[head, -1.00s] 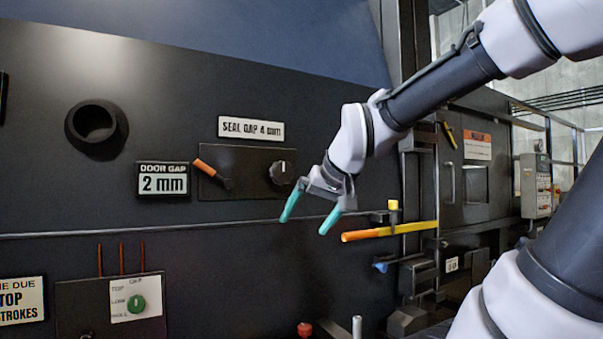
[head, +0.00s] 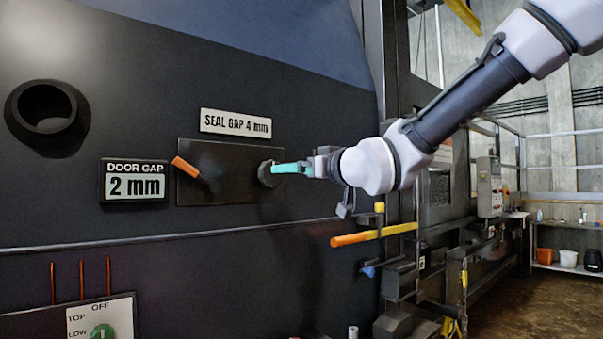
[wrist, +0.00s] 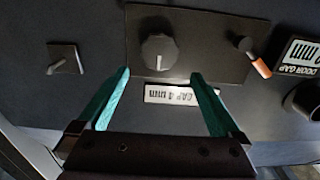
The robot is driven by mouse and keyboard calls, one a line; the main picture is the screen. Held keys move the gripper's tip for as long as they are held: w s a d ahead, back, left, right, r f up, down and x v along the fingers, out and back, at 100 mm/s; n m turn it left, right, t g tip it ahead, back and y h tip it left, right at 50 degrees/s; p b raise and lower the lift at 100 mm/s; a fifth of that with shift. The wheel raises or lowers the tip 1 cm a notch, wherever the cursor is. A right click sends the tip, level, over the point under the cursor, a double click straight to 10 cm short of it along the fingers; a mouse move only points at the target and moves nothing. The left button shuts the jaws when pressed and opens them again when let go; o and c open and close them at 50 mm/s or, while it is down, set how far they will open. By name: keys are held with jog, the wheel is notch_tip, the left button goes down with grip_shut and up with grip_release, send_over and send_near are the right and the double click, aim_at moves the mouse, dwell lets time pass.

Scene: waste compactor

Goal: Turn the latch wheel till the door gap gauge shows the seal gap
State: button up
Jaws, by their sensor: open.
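A dark round knob (head: 266,175), the most wheel-like part in view, sits on a black panel (head: 230,190). In the wrist view the knob (wrist: 158,52) has a white pointer line. The door gap gauge (head: 135,182) reads 2 mm. A sign (head: 236,123) above the panel reads SEAL GAP 4 mm. My gripper (head: 275,168) is at the knob in the head view and partly hides it. In the wrist view my gripper (wrist: 160,75) is open, its teal fingertips apart on either side just short of the knob, with nothing between them. I cannot tell whether they touch it.
An orange-handled lever (head: 187,168) sits left of the knob on the same panel. A round black port (head: 46,117) juts out at the far left. A yellow-orange bar (head: 370,235) sticks out below my arm. A square plate with a small handle (wrist: 65,58) shows in the wrist view.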

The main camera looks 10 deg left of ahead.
aim_at(269, 174)
jog(key=x, duration=1)
jog(key=shift+w+a, duration=0.25)
jog(key=shift+c, duration=0.3)
jog(key=c, duration=1.1)
jog(key=shift+n, duration=0.5)
